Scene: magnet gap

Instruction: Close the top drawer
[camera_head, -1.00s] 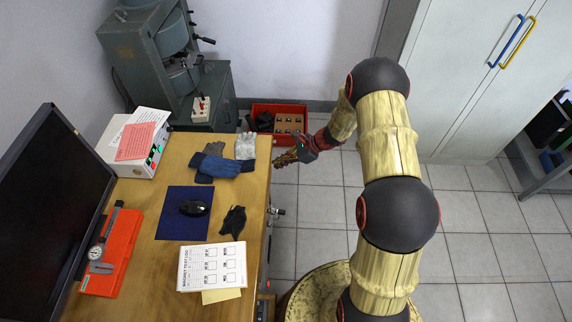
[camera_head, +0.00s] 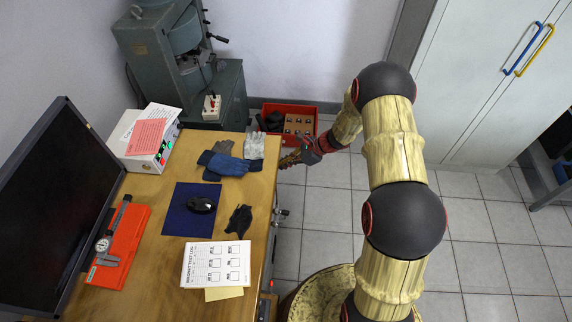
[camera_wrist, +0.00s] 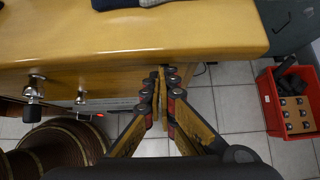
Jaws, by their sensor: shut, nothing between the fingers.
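The wooden desk (camera_head: 258,205) stands left of my arm, its front side facing right in the head view. In the wrist view, the desk front (camera_wrist: 115,82) runs below the tabletop, with a metal knob (camera_wrist: 37,80) and a second knob (camera_wrist: 81,97) further along. The top drawer's outline and how far it stands out are hard to make out. My gripper (camera_head: 288,161) is shut and empty, beside the far end of the desk front. In the wrist view, its fingertips (camera_wrist: 163,74) overlap the desk front's right end; whether they touch it is unclear.
A red crate (camera_head: 306,109) with a divided insert stands on the floor beyond my gripper. Gloves (camera_head: 228,165), a mouse (camera_head: 201,204) and a paper sheet (camera_head: 215,265) lie on the desk. Tiled floor (camera_head: 322,203) is open right of the desk.

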